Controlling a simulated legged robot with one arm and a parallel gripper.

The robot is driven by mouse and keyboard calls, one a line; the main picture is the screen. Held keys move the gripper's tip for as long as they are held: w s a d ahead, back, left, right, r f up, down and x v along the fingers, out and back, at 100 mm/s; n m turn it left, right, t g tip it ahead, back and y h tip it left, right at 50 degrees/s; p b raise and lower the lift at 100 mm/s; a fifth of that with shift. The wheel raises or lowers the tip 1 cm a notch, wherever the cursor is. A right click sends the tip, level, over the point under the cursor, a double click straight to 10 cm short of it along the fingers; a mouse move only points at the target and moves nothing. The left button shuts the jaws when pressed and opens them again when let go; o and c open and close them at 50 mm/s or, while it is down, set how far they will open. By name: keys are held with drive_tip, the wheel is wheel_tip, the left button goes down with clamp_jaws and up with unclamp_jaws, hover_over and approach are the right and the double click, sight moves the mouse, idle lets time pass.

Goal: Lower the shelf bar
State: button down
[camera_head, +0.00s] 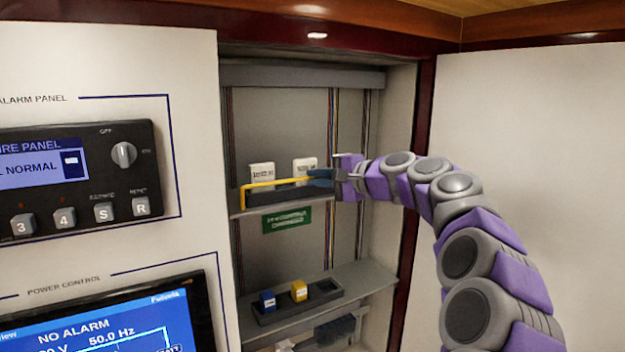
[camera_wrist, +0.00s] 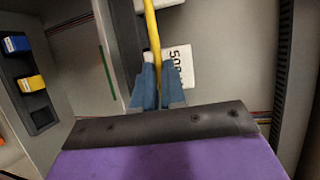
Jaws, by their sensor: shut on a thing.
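The shelf bar is a yellow bar (camera_head: 262,184) across the front of the upper shelf in the head view. It bends down at its left end. It also shows as a yellow strip in the wrist view (camera_wrist: 151,30). My gripper (camera_head: 318,178) is at the bar's right end, and its blue fingers (camera_wrist: 158,85) are shut on the bar in the wrist view. The fingers hide the bar's right end. Behind the bar are a black tray (camera_head: 283,197) and two white breakers, one at left (camera_head: 262,175) and one at right (camera_head: 304,168).
A lower shelf (camera_head: 365,278) holds a black tray with a blue block (camera_head: 267,301) and a yellow block (camera_head: 299,290). A green label (camera_head: 287,219) hangs below the upper shelf. Control panels (camera_head: 75,180) are at left. The cabinet's dark red frame (camera_head: 420,130) stands beside my arm.

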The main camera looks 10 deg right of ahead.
drive_tip(key=shift+d+f+b, duration=0.15)
drive_tip(key=shift+d+b, duration=0.15)
drive_tip(key=shift+b, duration=0.05)
